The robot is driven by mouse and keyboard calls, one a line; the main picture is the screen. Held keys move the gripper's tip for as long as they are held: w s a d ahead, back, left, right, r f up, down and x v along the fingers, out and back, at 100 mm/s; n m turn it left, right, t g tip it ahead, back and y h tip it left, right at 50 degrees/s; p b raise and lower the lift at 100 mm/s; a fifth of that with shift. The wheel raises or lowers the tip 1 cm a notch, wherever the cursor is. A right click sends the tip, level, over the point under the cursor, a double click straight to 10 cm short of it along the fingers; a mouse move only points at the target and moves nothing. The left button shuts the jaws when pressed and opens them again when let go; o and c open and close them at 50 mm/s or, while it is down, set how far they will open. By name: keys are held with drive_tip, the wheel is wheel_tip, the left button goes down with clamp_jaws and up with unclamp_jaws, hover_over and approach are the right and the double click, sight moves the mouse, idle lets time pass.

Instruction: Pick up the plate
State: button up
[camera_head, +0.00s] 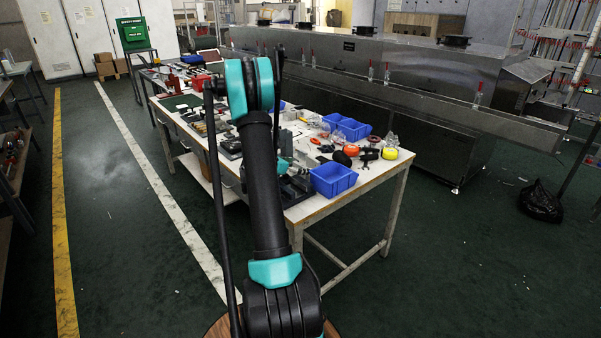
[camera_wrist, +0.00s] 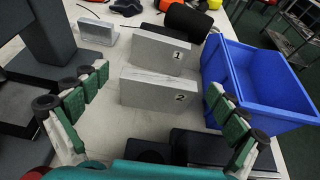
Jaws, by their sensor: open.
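Two grey, upright plate-like blocks stand on the white table in the wrist view. The farther one (camera_wrist: 150,50) is marked 1 and the nearer one (camera_wrist: 150,88) is marked 2. I cannot tell which is the plate of the task. My gripper (camera_wrist: 157,79) is open, with its green-padded fingers apart to the left and right of the nearer block. Nothing is seen held between them. In the head view my own arm hides much of this part of the table, and the blocks cannot be made out clearly.
A blue bin (camera_wrist: 215,75) stands close right of the blocks; it also shows in the head view (camera_head: 333,181). A dark stand (camera_wrist: 50,40) is at left, and a small grey block (camera_wrist: 97,33) behind. Tools crowd the worktable (camera_head: 375,180). The floor at left is open.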

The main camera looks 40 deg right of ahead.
drive_tip(key=shift+d+f, duration=0.15)
drive_tip(key=shift+d, duration=0.25)
drive_tip(key=c, duration=1.4)
drive_tip(key=shift+c, duration=0.2)
